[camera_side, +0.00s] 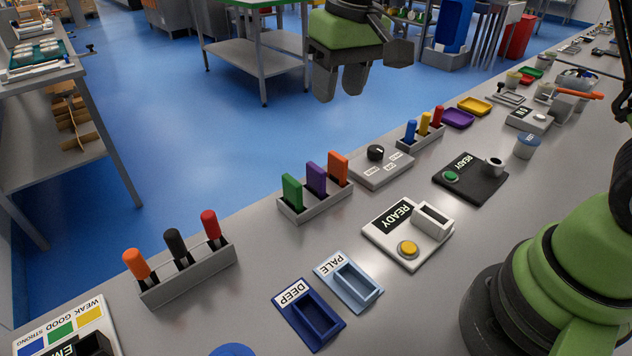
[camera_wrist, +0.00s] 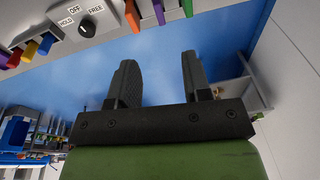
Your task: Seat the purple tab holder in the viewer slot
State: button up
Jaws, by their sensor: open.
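The purple tab holder (camera_side: 316,178) stands upright in the middle place of a grey rack (camera_side: 318,206), between a green and an orange one. It also shows at the top edge of the wrist view (camera_wrist: 158,11). The white unit with a READY display (camera_side: 408,233) has a raised block with a rectangular slot (camera_side: 432,219), which looks empty; I take this as the viewer. My gripper (camera_side: 338,92) is open and empty, high above and beyond the rack. In the wrist view its two fingers (camera_wrist: 158,62) are apart with nothing between them.
The green (camera_side: 291,192) and orange (camera_side: 338,168) holders stand close beside the purple one. A grey dial box (camera_side: 380,168), a black READY unit (camera_side: 470,178), DEEP (camera_side: 310,314) and PALE (camera_side: 348,280) trays, and two more racks stand around. Bare bench lies between rack and white unit.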

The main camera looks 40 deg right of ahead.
jog(key=n+g, duration=0.1)
jog(key=g, duration=0.1)
send_over(316, 167)
jog(key=shift+h, duration=0.3)
jog(key=f, duration=0.8)
jog(key=shift+s+a+f, duration=0.1)
jog(key=shift+s+f, duration=0.2)
jog(key=shift+s, duration=0.05)
notch_tip(316, 167, down, 4)
jog(key=shift+w+f, duration=0.1)
jog(key=shift+f, duration=0.15)
jog(key=f, duration=0.5)
jog(key=shift+w+f, duration=0.3)
jog(key=shift+f, duration=0.05)
jog(key=shift+c, duration=0.3)
grip_shut()
